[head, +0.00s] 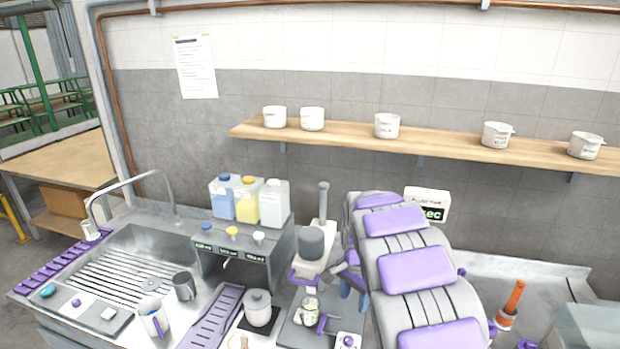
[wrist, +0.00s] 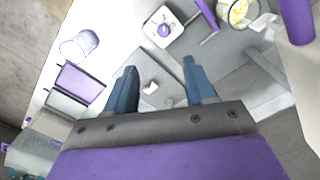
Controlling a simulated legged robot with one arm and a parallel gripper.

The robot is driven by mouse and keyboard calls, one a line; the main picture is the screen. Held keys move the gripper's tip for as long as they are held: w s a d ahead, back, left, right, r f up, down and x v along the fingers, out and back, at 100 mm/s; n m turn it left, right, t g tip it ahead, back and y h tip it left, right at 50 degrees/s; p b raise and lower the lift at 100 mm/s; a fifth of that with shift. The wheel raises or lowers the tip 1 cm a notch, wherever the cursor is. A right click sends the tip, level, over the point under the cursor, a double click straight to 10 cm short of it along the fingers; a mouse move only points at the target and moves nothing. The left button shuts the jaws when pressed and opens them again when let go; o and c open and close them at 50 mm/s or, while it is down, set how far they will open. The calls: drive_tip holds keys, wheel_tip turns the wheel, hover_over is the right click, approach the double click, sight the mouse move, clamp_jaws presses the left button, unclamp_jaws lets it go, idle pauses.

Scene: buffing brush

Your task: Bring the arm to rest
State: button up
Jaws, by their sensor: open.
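My arm, grey with purple pads, rises through the right of the head view and bends down toward the counter (head: 545,268). My gripper (wrist: 160,85) has two blue fingers, spread apart with nothing held between them. In the head view, the gripper (head: 353,290) is partly hidden by the arm and hangs just right of a grey-and-white stand machine (head: 311,245). In the wrist view, a small pale piece (wrist: 150,88) shows beyond and between the fingers; I cannot tell its height relative to them.
A white box with a purple knob (wrist: 163,28) and a glass jar with yellow contents (wrist: 240,13) are near the gripper. A lidded pot (head: 258,308), sink (head: 150,262) and bottles (head: 247,201) stand left. An orange-handled tool (head: 512,300) is right. A shelf (head: 450,141) holds several pots.

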drive_tip(key=s+d+r+n+g+b, duration=0.1)
drive_tip(key=s+r+n, duration=0.15)
drive_tip(key=s, duration=0.85)
drive_tip(key=s+r+n+b, duration=0.2)
drive_tip(key=s+r, duration=0.2)
drive_tip(key=s, duration=0.6)
drive_tip(key=s+f+n+b, duration=0.1)
drive_tip(key=s+n, duration=0.2)
drive_tip(key=s, duration=0.7)
drive_tip(key=s+a+f+n+b, duration=0.1)
drive_tip(key=s+f+n, duration=0.1)
drive_tip(key=s, duration=0.9)
drive_tip(key=shift+n+g, duration=0.4)
drive_tip(key=shift+n, duration=0.05)
